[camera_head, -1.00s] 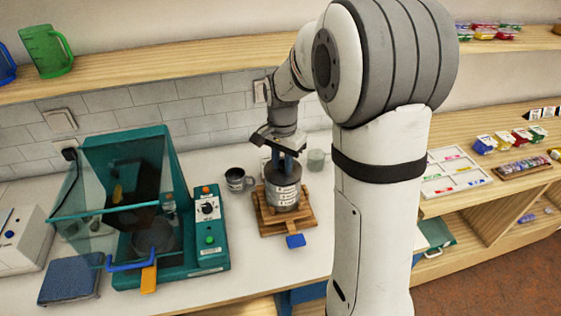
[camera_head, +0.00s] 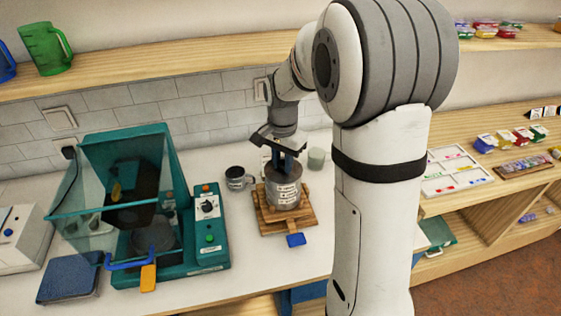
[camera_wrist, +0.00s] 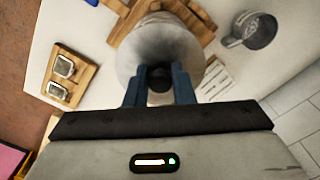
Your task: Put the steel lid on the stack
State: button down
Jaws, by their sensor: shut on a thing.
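The steel stack (camera_head: 284,190), a grey cylinder with white labels, stands on a square wooden base (camera_head: 262,214) on the white counter. My gripper (camera_head: 283,160) is directly above the stack, pointing down. In the wrist view its blue fingers (camera_wrist: 159,88) are shut on a dark round knob in the middle of a grey disc, the steel lid (camera_wrist: 150,48). The lid is at or just over the top of the stack; I cannot tell if it touches.
A dark mug (camera_head: 238,179) stands just left of the stack, and a pale green cup (camera_head: 316,158) behind right. A teal machine (camera_head: 207,240) with a clear hood is further left.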

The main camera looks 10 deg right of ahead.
jog(key=c, duration=1.1)
grip_release()
jog(key=shift+c, duration=0.2)
notch_tip(320, 180, up, 7)
jog(key=shift+b, duration=0.5)
jog(key=shift+r, duration=0.45)
